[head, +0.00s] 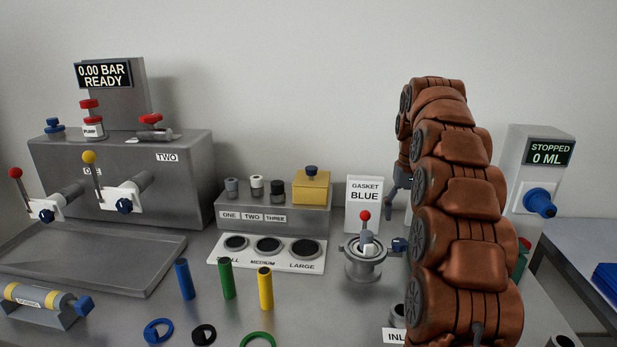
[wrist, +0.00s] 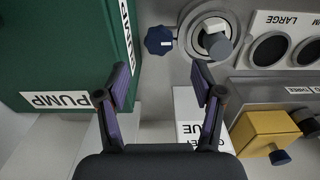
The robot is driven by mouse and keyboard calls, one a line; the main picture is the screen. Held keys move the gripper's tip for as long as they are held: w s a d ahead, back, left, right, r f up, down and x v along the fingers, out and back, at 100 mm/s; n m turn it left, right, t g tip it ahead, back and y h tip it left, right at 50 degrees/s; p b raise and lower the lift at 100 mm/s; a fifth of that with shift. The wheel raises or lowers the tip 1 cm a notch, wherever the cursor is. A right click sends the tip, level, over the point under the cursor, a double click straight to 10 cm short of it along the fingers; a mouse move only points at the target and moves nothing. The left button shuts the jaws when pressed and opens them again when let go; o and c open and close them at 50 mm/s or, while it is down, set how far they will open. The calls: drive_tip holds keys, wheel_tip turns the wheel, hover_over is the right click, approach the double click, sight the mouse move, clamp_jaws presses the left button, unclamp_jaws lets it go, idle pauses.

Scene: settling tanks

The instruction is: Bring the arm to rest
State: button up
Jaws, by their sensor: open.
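My gripper (wrist: 162,80) is open in the wrist view, with its two dark, purple-padded fingers apart and nothing between them. It hangs over the back of the bench, near the gasket sign (wrist: 188,103). In the head view only a small dark part of my gripper (head: 391,188) shows, right of the gasket sign (head: 364,197). My own brown, jointed arm stands tall at the right of the head view and hides most of the gripper.
A metal clamp fitting (head: 366,262) with a blue knob (wrist: 160,40) stands close to the gripper. A green pump box (wrist: 70,50) lies left in the wrist view. A yellow block (head: 311,187), upright colored cylinders, a tray (head: 95,262) and a STOPPED display unit (head: 535,165) stand around.

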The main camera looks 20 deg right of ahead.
drive_tip(key=shift+a, duration=0.1)
drive_tip(key=s+a+r+n+p, duration=0.2)
drive_tip(key=s+a+n+p, duration=0.1)
drive_tip(key=s+a, duration=1.2)
drive_tip(key=s+a+f+p, duration=0.1)
drive_tip(key=s+a+f, duration=0.1)
drive_tip(key=s, duration=0.5)
drive_tip(key=s+a+f+n+g+p, duration=0.1)
drive_tip(key=s+a+f, duration=0.2)
drive_tip(key=s, duration=0.5)
drive_tip(key=s+a+f, duration=0.2)
drive_tip(key=s+a, duration=0.1)
drive_tip(key=s, duration=0.5)
drive_tip(key=shift+a+f+g+p, duration=0.15)
drive_tip(key=shift+a+g+p, duration=0.25)
drive_tip(key=shift+c, duration=0.2)
